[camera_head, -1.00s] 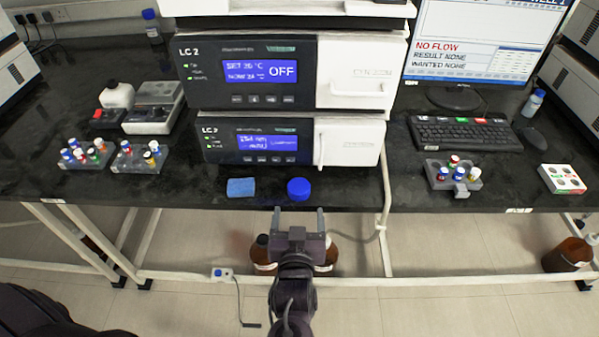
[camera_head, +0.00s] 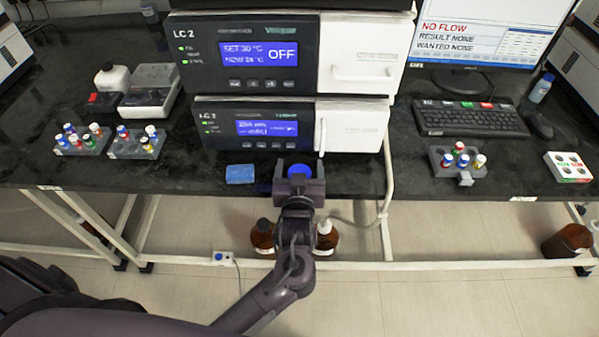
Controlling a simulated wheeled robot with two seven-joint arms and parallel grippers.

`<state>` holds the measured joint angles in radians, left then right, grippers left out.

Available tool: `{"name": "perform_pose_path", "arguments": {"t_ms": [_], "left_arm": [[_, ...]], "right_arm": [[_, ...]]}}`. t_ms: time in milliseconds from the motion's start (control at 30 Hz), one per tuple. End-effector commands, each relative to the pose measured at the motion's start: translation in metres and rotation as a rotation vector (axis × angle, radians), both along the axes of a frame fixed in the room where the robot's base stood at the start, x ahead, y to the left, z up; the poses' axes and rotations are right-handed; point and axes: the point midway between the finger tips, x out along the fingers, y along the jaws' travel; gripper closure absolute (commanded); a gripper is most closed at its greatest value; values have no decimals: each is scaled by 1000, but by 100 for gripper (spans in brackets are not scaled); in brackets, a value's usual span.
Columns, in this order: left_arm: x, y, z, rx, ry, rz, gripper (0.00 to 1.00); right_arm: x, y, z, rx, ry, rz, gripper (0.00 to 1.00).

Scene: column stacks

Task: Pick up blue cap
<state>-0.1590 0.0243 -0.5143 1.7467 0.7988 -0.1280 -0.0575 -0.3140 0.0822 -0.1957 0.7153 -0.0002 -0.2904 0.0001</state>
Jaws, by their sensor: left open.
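The blue cap (camera_head: 299,170) sits near the front edge of the black bench, in front of the lower LC 2 unit. My left gripper (camera_head: 299,177) reaches over the bench edge from below in the picture. Its two fingers are open, one on each side of the cap. The gripper body hides the near part of the cap. I cannot tell whether the fingers touch it. My right gripper is not in view.
A blue sponge (camera_head: 240,174) lies just left of the cap. The lower LC 2 unit (camera_head: 350,128) stands close behind. A pale tube (camera_head: 389,175) hangs over the bench edge to the right. Vial racks (camera_head: 137,150) are left; a grey rack (camera_head: 442,162) is right. Brown bottles (camera_head: 262,238) stand below.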

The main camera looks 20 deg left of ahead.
Motion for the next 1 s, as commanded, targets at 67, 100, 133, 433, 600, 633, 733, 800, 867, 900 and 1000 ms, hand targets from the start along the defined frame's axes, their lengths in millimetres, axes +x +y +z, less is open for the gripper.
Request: {"name": "perform_pose_path", "arguments": {"t_ms": [67, 100, 133, 433, 600, 633, 733, 800, 867, 900, 1000], "left_arm": [[1, 0, 0, 0, 0, 0, 24], [1, 0, 0, 0, 0, 0, 24], [0, 0, 0, 0, 0, 0, 24], [0, 0, 0, 0, 0, 0, 57], [0, 0, 0, 0, 0, 0, 71], [0, 0, 0, 0, 0, 0, 71], [0, 0, 0, 0, 0, 0, 74], [0, 0, 0, 0, 0, 0, 74], [0, 0, 0, 0, 0, 0, 75], [0, 0, 1, 0, 0, 0, 75], [2, 1, 3, 0, 0, 0, 75]], "right_arm": [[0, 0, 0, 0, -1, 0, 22], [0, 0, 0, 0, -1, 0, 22], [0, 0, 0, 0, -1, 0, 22], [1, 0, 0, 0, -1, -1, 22], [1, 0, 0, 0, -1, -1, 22], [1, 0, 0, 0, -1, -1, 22], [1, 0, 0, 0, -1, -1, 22], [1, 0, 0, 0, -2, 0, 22], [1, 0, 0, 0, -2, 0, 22], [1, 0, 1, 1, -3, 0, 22], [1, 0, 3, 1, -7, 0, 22]]}}
